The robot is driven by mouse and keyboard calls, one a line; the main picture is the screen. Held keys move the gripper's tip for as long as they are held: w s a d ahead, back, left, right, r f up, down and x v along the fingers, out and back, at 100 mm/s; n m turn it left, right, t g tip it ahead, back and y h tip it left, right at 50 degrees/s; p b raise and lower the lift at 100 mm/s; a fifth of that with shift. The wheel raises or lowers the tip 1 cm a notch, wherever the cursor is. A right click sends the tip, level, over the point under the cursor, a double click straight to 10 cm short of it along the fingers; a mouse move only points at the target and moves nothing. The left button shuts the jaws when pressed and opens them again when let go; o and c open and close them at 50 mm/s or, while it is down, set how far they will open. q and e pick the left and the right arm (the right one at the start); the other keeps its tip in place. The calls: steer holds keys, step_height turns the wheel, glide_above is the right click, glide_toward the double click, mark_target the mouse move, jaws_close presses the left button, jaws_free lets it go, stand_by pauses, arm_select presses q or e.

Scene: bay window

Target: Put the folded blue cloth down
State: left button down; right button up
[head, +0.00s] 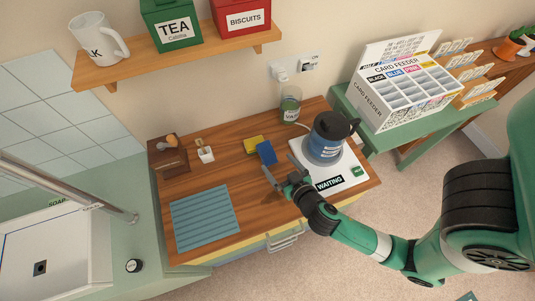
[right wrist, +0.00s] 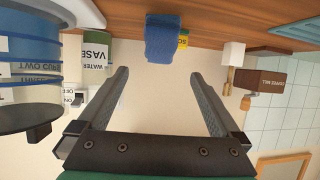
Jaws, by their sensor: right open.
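The folded blue cloth (head: 266,153) rests on the wooden worktop in the head view, beside a yellow block (head: 254,144). In the right wrist view, which is upside down, the cloth (right wrist: 162,40) is beyond my fingertips and lies between them across the picture. My right gripper (head: 281,173) is open and empty, just in front of the cloth and apart from it. Its spread fingers also show in the right wrist view (right wrist: 160,82). My left gripper is in neither view.
A blue kettle (head: 324,140) on a white base marked WAITING (head: 350,178) stands right of the gripper. A vase (head: 290,104) stands behind. A blue ribbed mat (head: 205,217) lies front left, bare.

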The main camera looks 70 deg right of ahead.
mark_target(267, 151)
steer(key=x, duration=0.5)
steer(key=shift+b, duration=0.3)
steer(key=b+x, duration=0.1)
steer(key=x, duration=0.4)
steer(key=shift+d+f, duration=0.1)
steer(key=shift+f, duration=0.2)
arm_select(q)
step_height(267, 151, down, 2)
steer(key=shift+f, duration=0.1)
arm_select(e)
steer(key=shift+s, duration=0.15)
